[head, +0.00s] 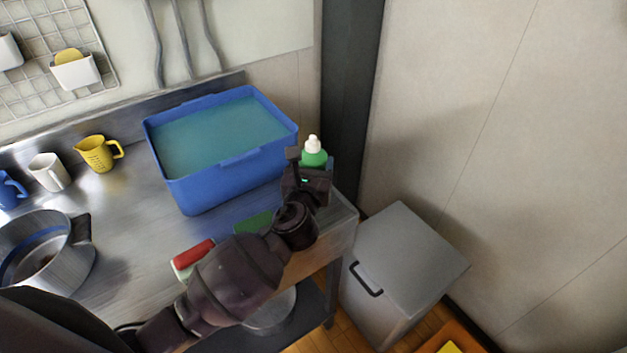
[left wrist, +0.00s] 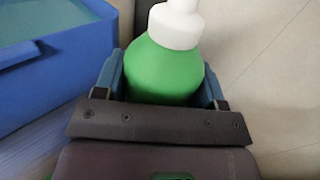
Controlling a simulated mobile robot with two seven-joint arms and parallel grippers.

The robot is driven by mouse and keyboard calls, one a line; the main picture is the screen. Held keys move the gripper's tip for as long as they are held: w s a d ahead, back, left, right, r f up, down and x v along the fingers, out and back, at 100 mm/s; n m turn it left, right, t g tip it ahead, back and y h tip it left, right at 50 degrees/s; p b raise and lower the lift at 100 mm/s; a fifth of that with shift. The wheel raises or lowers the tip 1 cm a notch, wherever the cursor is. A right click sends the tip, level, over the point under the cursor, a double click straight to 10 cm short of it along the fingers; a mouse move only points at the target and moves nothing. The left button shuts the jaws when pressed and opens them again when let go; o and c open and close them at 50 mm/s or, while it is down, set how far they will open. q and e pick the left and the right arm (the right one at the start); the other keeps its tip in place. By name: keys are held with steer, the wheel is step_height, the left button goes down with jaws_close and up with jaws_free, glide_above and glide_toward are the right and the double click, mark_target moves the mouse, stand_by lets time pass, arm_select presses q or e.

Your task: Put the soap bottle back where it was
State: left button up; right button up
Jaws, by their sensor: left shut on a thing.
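The soap bottle (head: 314,156) is green with a white top and stands upright at the right end of the metal counter, just right of the blue tub. My left gripper (head: 306,172) is shut on it from the near side and hides its lower part. In the left wrist view the bottle (left wrist: 163,70) sits between the two blue fingers of the gripper (left wrist: 165,80). I cannot tell whether its base touches the counter. My right gripper is not in view.
The blue tub (head: 229,168) of water stands close left of the bottle. A red-handled item (head: 193,253), a green item (head: 254,223), a pot (head: 75,262) and mugs lie further left. A grey bin (head: 408,262) stands right of the counter, below its edge.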

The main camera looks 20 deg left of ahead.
arm_select(q)
step_height(320, 180, down, 4)
steer(key=shift+f+b, duration=0.15)
steer(key=shift+b, duration=0.45)
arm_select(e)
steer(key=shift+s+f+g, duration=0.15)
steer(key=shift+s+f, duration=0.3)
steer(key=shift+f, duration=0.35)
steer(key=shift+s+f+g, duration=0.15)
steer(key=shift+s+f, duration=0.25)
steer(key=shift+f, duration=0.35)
